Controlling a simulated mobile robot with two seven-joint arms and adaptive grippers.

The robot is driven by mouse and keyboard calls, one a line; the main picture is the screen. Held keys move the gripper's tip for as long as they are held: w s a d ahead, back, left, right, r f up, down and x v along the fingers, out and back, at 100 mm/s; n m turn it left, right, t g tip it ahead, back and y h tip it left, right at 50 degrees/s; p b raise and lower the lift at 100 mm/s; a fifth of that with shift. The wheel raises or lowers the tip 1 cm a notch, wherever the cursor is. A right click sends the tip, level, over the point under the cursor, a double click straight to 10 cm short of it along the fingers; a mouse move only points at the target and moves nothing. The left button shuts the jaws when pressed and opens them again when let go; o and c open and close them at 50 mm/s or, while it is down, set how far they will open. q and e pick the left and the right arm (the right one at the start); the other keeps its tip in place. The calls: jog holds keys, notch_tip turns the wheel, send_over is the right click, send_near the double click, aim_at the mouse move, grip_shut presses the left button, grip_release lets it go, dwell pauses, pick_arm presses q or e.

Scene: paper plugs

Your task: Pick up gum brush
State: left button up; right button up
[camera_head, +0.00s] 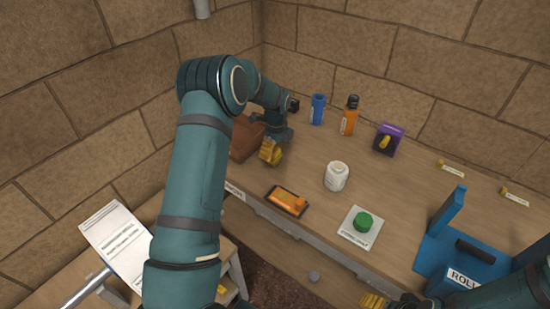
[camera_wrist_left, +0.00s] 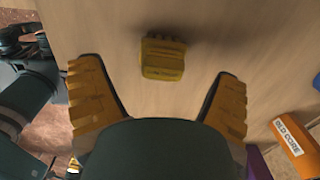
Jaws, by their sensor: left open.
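I cannot tell for sure which thing is the gum brush. A purple block (camera_head: 388,139) with a yellow piece (camera_head: 385,142) on its front stands towards the back of the bench. An orange piece (camera_head: 288,200) lies in a dark tray at the front edge. My left gripper (camera_head: 271,151) hangs over the left part of the bench. In the left wrist view its yellow fingers (camera_wrist_left: 163,100) are spread apart. A yellow ribbed piece (camera_wrist_left: 163,58) shows beyond them; I cannot tell what it is.
A white jar (camera_head: 336,177) stands mid-bench. A blue cylinder (camera_head: 318,109) and an orange cylinder (camera_head: 349,117) stand behind it. A white card (camera_head: 350,237) bears a green knob (camera_head: 363,222). A blue stand (camera_head: 444,246) is at right. A brown block (camera_head: 246,138) is at left.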

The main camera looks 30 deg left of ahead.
aim_at(275, 159)
pick_arm(q)
jog(key=f, duration=0.3)
jog(key=f+b, duration=0.1)
jog(key=f, duration=0.1)
jog(key=shift+w+a, duration=0.15)
jog(key=shift+a, duration=0.1)
jog(key=c, duration=1.3)
jog(key=shift+r, duration=0.1)
jog(key=shift+c, duration=0.2)
notch_tip(275, 159, up, 10)
jog(key=shift+f+p, duration=0.1)
jog(key=shift+p, duration=0.75)
jog(key=o, duration=0.7)
jog(key=c, duration=0.6)
